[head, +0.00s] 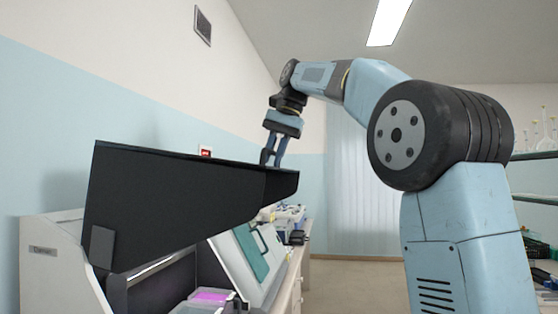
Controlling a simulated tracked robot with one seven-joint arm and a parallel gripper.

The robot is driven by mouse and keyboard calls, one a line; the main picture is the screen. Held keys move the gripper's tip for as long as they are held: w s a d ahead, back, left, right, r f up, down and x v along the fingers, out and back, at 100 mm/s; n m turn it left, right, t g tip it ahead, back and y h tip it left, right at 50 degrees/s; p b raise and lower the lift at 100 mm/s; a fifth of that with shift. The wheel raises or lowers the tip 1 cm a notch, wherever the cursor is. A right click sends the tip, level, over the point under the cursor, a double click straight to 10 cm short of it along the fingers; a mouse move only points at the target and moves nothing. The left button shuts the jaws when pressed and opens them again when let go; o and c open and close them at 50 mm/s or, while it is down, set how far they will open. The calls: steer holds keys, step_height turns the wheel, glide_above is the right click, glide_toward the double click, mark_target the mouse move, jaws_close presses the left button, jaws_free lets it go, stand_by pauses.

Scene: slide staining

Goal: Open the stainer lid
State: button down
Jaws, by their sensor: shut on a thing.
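The stainer (48,262) is a white and grey machine at the lower left. Its black lid (175,200) is raised, tilted up and standing clear of the body, so the dark inside shows below it. A pink-lit part (211,297) is visible inside at the bottom edge. My gripper (271,160) points down at the lid's far upper edge, near its right end, and is shut on the lid there. The fingertips are partly hidden behind the lid edge, so the exact grip is not visible.
A white device with a teal panel (252,252) stands just right of the stainer. Several small items lie on the bench (291,285) behind it. Shelves with glassware (541,135) stand at the far right. The floor (362,285) between is clear.

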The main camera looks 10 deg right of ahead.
steer(key=shift+w, duration=0.1)
steer(key=c, duration=1.2)
jaws_free()
steer(key=shift+w+d+f, duration=0.1)
steer(key=shift+w, duration=0.1)
steer(key=shift+s, duration=0.15)
steer(key=shift+v, duration=3.7)
